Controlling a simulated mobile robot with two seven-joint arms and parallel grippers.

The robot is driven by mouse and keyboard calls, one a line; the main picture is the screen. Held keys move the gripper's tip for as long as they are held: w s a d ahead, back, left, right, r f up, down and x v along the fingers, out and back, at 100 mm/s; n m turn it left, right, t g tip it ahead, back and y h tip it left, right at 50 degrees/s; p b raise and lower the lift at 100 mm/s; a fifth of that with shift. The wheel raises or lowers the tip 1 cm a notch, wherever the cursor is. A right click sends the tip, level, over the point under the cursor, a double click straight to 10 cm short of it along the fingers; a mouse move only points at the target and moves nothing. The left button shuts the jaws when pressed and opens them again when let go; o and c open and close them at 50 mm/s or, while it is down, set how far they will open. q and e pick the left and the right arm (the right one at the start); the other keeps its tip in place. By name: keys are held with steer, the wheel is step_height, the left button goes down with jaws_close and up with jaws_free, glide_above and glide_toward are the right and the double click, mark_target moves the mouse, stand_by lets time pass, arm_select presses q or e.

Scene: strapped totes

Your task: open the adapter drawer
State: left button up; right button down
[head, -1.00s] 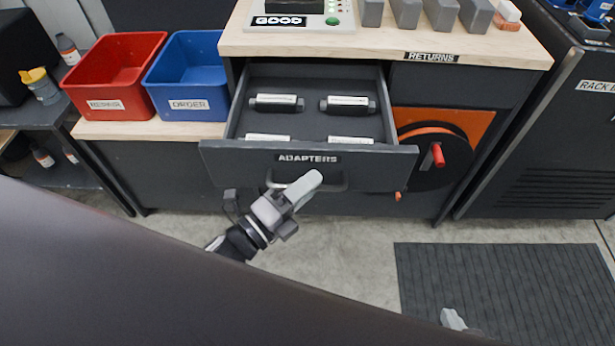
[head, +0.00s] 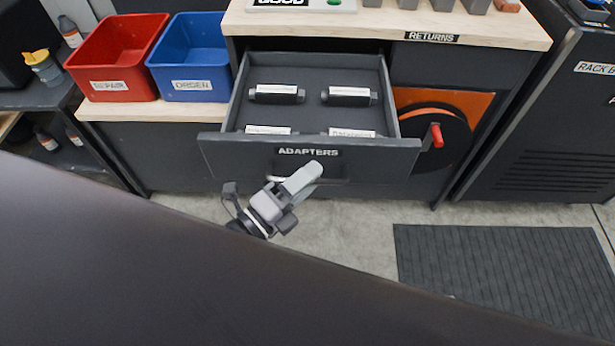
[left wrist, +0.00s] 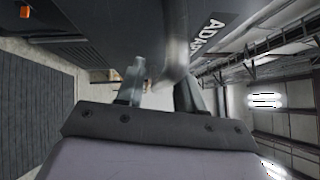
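The adapter drawer (head: 225,149), dark grey with an "ADAPTERS" label, stands pulled out below the wooden counter. Several dark adapters with white labels lie inside, two in the back row (head: 277,94) and others behind the drawer front. My left gripper (head: 306,176) is at the drawer's handle, below the label, and hides part of it. In the left wrist view the handle (left wrist: 176,40) runs down between the spread fingers, close to the right-hand one, with a gap to the left-hand one. The fingers look open around it. My right gripper is not in view.
A red bin (head: 112,55) and a blue bin (head: 190,55) stand on the lower bench at left. The wooden counter (head: 385,22) lies above the drawer. A reel with a red handle (head: 437,136) is to the right. A ribbed mat (head: 500,260) lies on the floor.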

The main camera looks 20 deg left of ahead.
arm_select(q)
steer(key=v, duration=0.7)
steer(key=shift+b, duration=0.4)
steer(key=shift+s, duration=0.1)
stand_by(0.4)
